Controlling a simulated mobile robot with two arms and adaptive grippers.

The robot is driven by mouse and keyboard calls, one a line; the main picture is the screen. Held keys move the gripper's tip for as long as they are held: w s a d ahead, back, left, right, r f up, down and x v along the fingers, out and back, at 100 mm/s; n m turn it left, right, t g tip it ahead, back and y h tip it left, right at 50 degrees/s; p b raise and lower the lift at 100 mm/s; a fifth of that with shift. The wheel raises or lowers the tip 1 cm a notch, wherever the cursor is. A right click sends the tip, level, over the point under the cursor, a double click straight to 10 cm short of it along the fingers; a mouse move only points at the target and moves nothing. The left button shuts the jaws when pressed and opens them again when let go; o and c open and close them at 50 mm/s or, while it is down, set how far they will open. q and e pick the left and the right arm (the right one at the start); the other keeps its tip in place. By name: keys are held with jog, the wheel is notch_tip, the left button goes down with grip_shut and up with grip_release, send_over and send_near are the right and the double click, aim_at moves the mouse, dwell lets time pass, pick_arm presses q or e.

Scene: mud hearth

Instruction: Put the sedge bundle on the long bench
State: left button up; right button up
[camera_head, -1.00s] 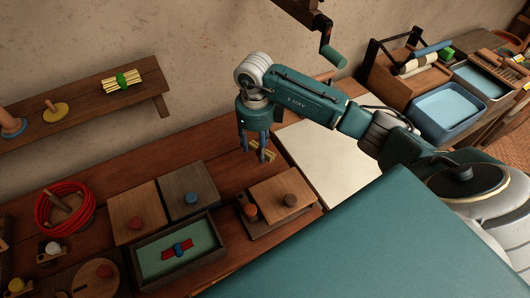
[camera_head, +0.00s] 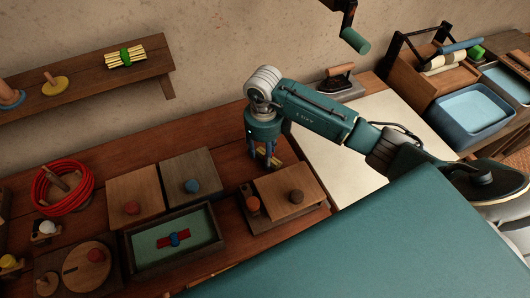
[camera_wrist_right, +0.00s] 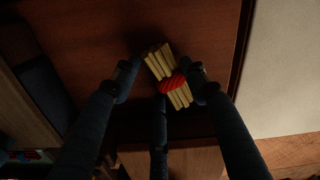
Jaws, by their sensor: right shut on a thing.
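A small bundle of pale stalks with a red band (camera_wrist_right: 172,82) is between the fingers of my right gripper (camera_wrist_right: 166,78), which is shut on it. In the head view the right gripper (camera_head: 264,160) points down at the back of the dark reddish wooden bench (camera_head: 225,128), and only a little of the bundle's yellow shows behind its fingers. I cannot tell whether the bundle touches the bench top. A similar pale bundle with a green band (camera_head: 126,57) lies on the wall shelf (camera_head: 85,82). My left gripper is not in view.
Close in front of the gripper is a wooden block with knobs (camera_head: 285,196). Left of it are knobbed boards (camera_head: 187,170), a green-lined tray (camera_head: 200,228) and a red coil (camera_head: 42,203). A pale panel (camera_head: 335,160) lies to the right, with a blue basin (camera_head: 472,112) beyond.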

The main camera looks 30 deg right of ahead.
jog(key=o, duration=0.7)
jog(key=shift+f, duration=0.15)
jog(key=o, duration=0.4)
jog(key=shift+w+d+f, duration=0.1)
jog(key=shift+d, duration=0.05)
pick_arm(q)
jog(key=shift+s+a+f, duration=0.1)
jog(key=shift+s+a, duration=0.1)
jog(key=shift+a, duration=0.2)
pick_arm(e)
jog(key=shift+o, duration=0.2)
jog(key=shift+r, duration=0.3)
pick_arm(q)
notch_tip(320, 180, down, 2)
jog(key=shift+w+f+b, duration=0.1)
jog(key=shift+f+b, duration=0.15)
jog(key=shift+b, duration=1)
pick_arm(e)
notch_tip(320, 180, up, 12)
